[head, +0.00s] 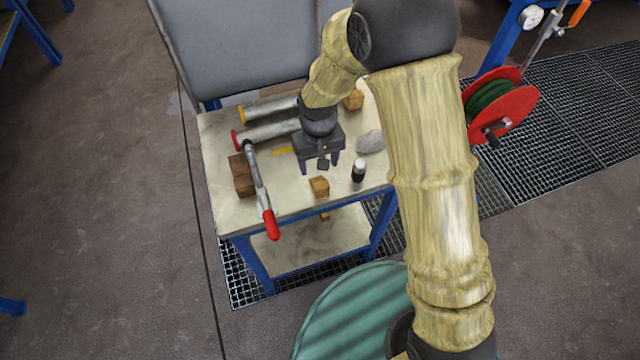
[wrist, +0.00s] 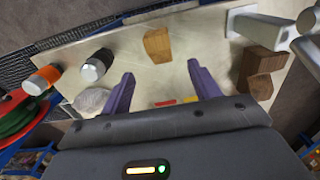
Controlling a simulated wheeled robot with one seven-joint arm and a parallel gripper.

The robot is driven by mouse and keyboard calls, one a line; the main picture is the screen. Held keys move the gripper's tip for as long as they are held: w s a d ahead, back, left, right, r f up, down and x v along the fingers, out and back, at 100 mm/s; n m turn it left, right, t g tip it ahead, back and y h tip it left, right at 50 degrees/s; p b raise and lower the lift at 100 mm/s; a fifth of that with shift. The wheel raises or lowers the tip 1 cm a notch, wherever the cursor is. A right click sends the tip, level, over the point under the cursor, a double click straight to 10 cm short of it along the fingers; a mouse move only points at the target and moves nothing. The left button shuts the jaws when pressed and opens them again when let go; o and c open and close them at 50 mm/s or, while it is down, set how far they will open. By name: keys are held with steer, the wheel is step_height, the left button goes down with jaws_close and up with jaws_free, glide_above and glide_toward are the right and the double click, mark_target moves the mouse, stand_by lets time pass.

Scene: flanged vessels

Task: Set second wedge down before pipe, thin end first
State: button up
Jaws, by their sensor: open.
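A wooden wedge (head: 319,187) lies near the table's front edge; the wrist view shows it (wrist: 158,45) ahead of the fingers. Another wooden piece (head: 353,99) sits at the back right.
Dark wooden blocks (head: 242,175) and a red-handled tool (head: 262,195) are on the table's left. A white-capped bottle (head: 358,171) and a grey lump (head: 370,142) are to the right. The wrist view also shows an orange-banded bottle (wrist: 42,80). A hose reel (head: 500,105) stands beyond the table.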

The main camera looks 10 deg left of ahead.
mark_target(320, 181)
step_height(320, 181, down, 4)
steer(key=shift+f, duration=0.1)
stand_by(0.4)
steer(key=f, duration=0.1)
steer(key=f+p, duration=0.1)
steer(key=f, duration=0.1)
steer(key=shift+s+d+f, duration=0.2)
steer(key=shift+s+f, duration=0.05)
steer(key=shift+f, duration=0.15)
steer(key=shift+f+p, duration=0.3)
steer(key=shift+f, duration=0.3)
steer(key=c, duration=1.1)
steer(key=shift+c, duration=0.2)
